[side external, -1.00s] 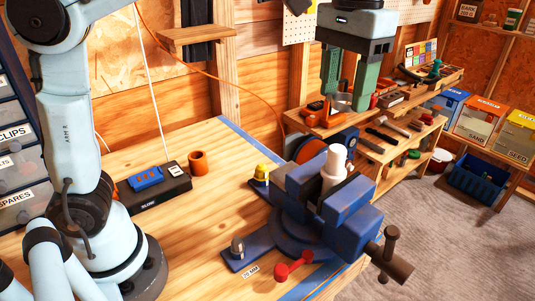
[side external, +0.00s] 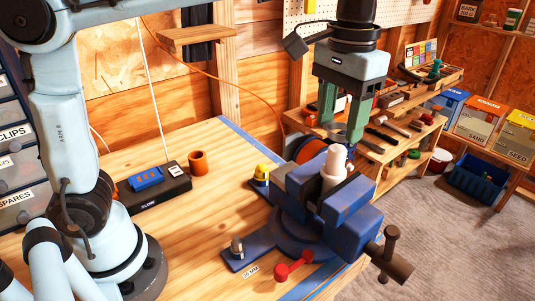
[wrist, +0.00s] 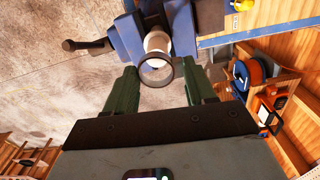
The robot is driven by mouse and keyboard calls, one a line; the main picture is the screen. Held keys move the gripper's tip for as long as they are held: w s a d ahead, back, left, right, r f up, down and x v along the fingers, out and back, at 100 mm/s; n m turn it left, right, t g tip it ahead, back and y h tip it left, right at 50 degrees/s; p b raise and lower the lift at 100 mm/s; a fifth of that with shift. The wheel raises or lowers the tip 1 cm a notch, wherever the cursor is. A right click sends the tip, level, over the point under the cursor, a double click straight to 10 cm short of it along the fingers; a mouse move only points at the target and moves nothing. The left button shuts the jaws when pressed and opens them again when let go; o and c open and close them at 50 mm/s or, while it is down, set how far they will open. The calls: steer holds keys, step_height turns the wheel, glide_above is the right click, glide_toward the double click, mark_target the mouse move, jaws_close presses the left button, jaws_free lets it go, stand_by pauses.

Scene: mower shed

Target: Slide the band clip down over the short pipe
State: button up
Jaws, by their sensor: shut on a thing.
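The band clip (wrist: 155,86) is a dark ring. My gripper (side external: 342,125) is shut on it; in the wrist view the ring sits between the two green fingers (wrist: 163,88). The short pipe (side external: 335,165) is white and stands upright in the jaws of the blue vise (side external: 345,205). In the side view my fingertips and the clip are just above the pipe's top. In the wrist view the pipe (wrist: 157,42) shows beyond the ring, overlapping its upper edge. The exact gap between clip and pipe is hard to tell.
The vise is on the wooden bench (side external: 215,225). A red-handled part (side external: 293,268) lies by the vise base, and a yellow-topped fixture (side external: 262,173) stands behind it. An orange reel (side external: 312,150) is behind the vise.

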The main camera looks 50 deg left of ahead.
mark_target(336, 147)
steer(key=shift+f, duration=0.4)
steer(key=shift+f, duration=3.05)
stand_by(0.8)
steer(key=o, duration=1.1)
steer(key=shift+r, duration=0.1)
step_height(336, 147, up, 12)
